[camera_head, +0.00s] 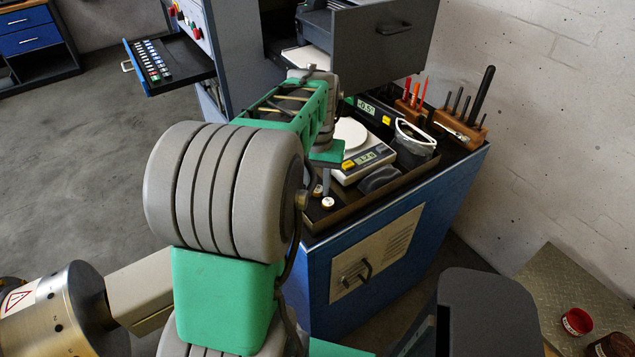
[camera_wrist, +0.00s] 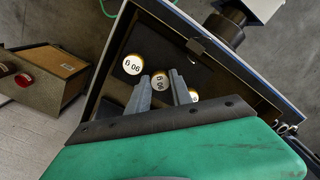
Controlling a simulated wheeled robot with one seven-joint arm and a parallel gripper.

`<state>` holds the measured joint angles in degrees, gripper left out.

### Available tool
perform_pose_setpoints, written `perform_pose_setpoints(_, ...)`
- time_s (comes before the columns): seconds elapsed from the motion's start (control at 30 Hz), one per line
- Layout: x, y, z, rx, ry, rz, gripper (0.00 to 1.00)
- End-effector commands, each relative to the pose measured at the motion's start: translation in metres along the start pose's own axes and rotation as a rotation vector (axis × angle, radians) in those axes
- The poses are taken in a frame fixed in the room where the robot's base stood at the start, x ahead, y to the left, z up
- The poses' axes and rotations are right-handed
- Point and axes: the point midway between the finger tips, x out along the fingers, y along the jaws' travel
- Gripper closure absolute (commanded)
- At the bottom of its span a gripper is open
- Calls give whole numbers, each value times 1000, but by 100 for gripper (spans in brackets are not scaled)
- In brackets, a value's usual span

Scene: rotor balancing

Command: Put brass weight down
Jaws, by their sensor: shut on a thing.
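My gripper (camera_head: 325,178) is low over the left end of a shallow dark tray (camera_head: 372,200) on the blue cabinet. A second brass weight (camera_wrist: 133,64) is just left of the fingers, and a third (camera_wrist: 194,95) is to the right, partly behind a finger. In the head view a weight (camera_head: 328,203) shows below my gripper. I cannot tell whether the held weight touches the tray floor.
A dark pouch (camera_head: 380,179), a lined container (camera_head: 413,140) and tool blocks (camera_head: 461,128) are to the right. An open grey drawer (camera_head: 383,40) overhangs the back.

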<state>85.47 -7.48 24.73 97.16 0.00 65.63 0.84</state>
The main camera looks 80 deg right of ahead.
Motion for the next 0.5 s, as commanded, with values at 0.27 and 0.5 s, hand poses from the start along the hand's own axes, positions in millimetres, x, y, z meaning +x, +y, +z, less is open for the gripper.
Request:
perform_pose_setpoints(0.27,3,0,0,0,1,0,100)
perform_pose_setpoints(0.5,2,0,0,0,1,0,56)
